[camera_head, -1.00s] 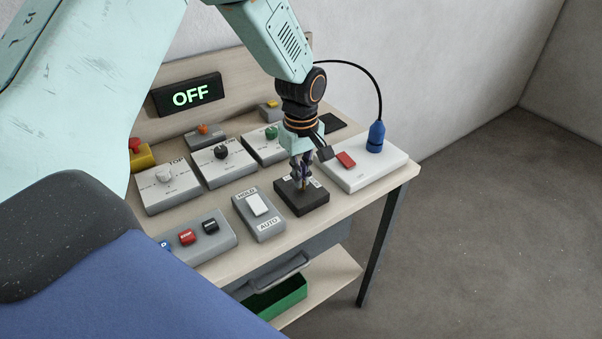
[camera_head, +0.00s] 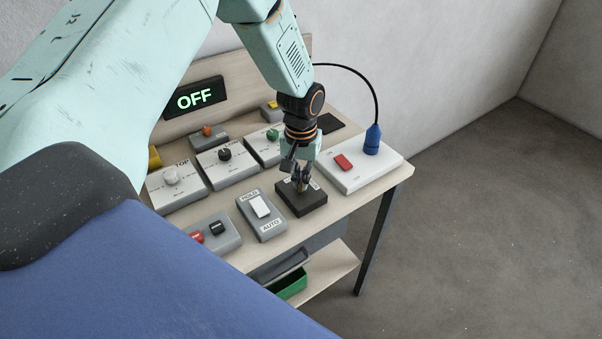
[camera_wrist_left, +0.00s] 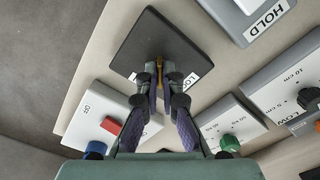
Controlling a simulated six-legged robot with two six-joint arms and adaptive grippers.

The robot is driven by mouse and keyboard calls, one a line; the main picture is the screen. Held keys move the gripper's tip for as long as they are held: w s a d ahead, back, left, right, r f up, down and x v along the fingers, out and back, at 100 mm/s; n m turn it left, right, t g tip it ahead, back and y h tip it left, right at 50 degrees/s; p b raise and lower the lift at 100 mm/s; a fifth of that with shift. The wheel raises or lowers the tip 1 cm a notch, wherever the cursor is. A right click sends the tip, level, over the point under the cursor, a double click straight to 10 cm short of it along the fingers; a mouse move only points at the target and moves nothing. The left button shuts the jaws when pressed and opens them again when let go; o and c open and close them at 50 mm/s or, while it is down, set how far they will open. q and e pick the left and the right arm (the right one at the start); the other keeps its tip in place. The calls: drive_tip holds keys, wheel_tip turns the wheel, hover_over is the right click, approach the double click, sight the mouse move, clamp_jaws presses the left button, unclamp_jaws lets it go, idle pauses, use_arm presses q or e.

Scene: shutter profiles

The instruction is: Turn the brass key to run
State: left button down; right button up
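The black key-switch box (camera_head: 305,204) sits near the front right of the bench; it fills the upper middle of the left wrist view (camera_wrist_left: 150,40). The brass key (camera_wrist_left: 159,66) stands up from its middle, mostly hidden between my fingers. My left gripper (camera_head: 301,184) points down over the box. In the left wrist view its fingertips (camera_wrist_left: 159,76) are closed together on the key from both sides. A white label (camera_wrist_left: 191,80) beside the key starts with "LO"; the rest is hidden. A display (camera_head: 193,97) at the back reads OFF. My right gripper is not in view.
Close by stand a white HOLD/AUTO rocker switch (camera_head: 260,206), a white box (camera_head: 377,174) with a red switch and blue cable plug, and several grey knob boxes (camera_head: 226,168). Push buttons (camera_head: 218,227) sit front left. Free floor lies right of the bench.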

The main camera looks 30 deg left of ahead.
use_arm(q)
drive_tip(key=m, duration=0.3)
drive_tip(key=shift+r+m+p, duration=0.1)
drive_tip(key=shift+m+p, duration=0.25)
drive_tip(key=shift+m, duration=0.05)
drive_tip(key=shift+w+m, duration=0.1)
drive_tip(key=shift+m, duration=2.1)
drive_tip(key=c, duration=1.5)
unclamp_jaws()
drive_tip(key=shift+c, duration=0.2)
wheel_tip(320, 180, up, 12)
drive_tip(key=shift+s, duration=0.2)
